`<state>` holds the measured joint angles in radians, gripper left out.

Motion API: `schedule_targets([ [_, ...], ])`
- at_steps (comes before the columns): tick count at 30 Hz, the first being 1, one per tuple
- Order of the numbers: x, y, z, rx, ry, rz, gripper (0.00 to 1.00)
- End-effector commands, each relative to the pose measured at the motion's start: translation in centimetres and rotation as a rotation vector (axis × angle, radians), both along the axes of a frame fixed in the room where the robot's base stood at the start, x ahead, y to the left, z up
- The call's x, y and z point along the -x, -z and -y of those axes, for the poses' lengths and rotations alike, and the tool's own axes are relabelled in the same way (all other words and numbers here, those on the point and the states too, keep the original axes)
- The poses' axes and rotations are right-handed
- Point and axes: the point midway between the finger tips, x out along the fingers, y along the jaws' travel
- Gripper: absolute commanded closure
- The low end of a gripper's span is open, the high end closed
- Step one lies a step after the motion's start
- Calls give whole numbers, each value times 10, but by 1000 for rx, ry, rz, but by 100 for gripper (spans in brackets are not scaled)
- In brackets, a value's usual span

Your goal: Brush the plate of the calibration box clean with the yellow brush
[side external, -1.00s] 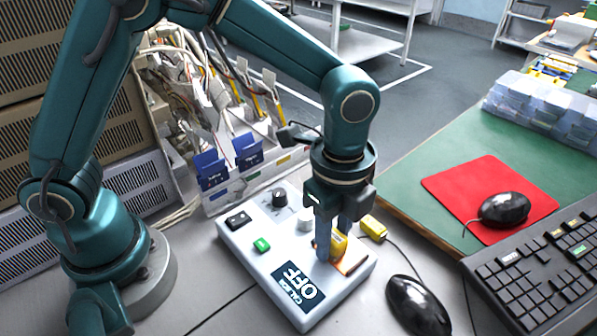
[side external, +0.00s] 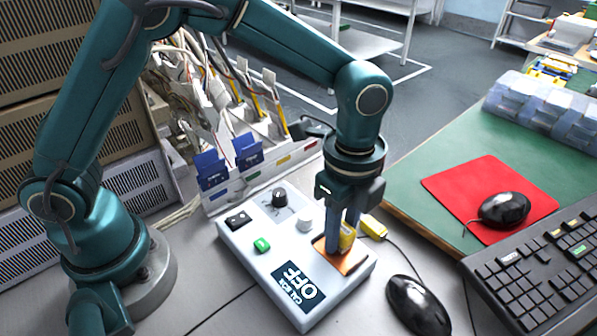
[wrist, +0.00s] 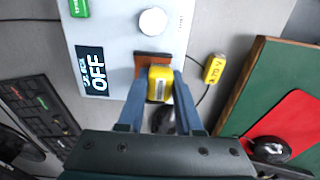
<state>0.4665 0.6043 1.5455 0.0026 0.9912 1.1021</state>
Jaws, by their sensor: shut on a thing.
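The calibration box (side external: 258,262) is a pale box with a black knob, a white knob, a green button, a dark switch and a label reading OFF. Its copper-coloured plate (side external: 352,262) is at the right end and partly hidden by my gripper; it also shows in the wrist view (wrist: 141,66). My gripper (side external: 340,243) is shut on the yellow brush (wrist: 159,84), just over the plate. The brush (side external: 346,238) is mostly hidden between the fingers in the side view. I cannot tell whether its bristles touch the plate.
A yellow plug-like piece (side external: 373,227) with a cable lies right beside the box. A black mouse (side external: 417,306) lies in front of it. A keyboard (side external: 540,262), red mat (side external: 455,185) and second mouse (side external: 504,210) are at right. Card holders and wires (side external: 225,165) stand behind.

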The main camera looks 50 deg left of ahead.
Motion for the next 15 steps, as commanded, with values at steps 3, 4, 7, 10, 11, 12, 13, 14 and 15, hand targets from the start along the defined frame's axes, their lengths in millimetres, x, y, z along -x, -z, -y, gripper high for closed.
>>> schedule_targets([
  [3,8,-1,1,1,1,0,100],
  [4,10,-1,1,1,1,0,100],
  [7,15,-2,1,1,1,-1,100],
  [10,21,-2,1,1,1,-2,100],
  [11,22,-2,1,1,1,-1,100],
  [12,23,-2,1,2,1,-1,100],
  [13,23,-2,1,2,1,-1,100],
  [14,24,-2,1,2,1,-1,100],
  [15,24,-2,1,2,0,-1,100],
])
